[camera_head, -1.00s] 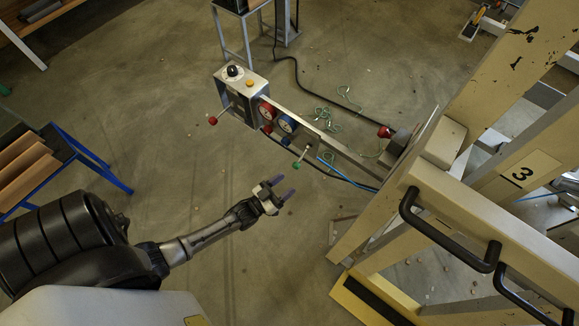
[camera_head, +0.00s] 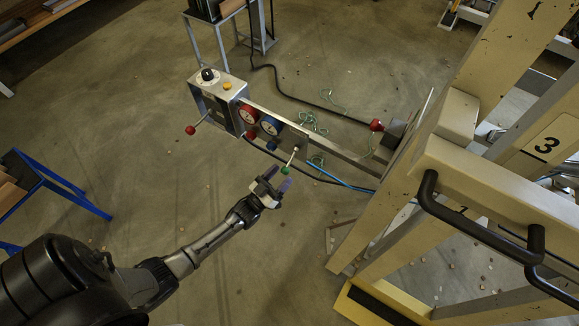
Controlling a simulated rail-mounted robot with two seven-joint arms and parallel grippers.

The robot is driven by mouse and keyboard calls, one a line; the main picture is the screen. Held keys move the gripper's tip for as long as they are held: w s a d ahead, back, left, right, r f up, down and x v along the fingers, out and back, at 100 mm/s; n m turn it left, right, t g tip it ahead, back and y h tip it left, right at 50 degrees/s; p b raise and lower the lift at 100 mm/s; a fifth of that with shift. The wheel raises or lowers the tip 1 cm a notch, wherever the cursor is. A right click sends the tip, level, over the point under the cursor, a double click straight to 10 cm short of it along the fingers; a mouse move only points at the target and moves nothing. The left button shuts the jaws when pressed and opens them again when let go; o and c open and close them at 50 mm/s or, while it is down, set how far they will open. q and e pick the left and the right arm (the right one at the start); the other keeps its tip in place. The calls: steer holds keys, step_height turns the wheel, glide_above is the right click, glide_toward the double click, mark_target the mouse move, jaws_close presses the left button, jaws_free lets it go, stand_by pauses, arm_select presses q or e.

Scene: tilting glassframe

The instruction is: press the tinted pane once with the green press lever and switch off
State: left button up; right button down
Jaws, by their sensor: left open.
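The green press lever (camera_head: 287,168) is a thin rod with a green knob, sticking out from the metal bar of the control rail. My left gripper (camera_head: 278,180) is open, with its purple-tipped fingers close to the green knob; I cannot tell whether they touch it. The control box (camera_head: 217,98) at the rail's left end has a black rotary knob (camera_head: 208,75), a yellow button (camera_head: 227,86) and a red-knobbed lever (camera_head: 191,130). I cannot make out the tinted pane. My right gripper is not in view.
A red gauge (camera_head: 248,115) and a blue gauge (camera_head: 271,126) sit on the rail left of the lever. The large cream frame (camera_head: 440,185) with black handles (camera_head: 470,225) fills the right. A blue-legged bench (camera_head: 50,185) stands left. Cables lie on the floor.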

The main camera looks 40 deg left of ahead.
mark_target(289, 164)
arm_select(q)
steer(key=shift+b+x, duration=0.55)
steer(key=shift+x, duration=1.85)
steer(key=shift+c, duration=0.3)
jaws_close()
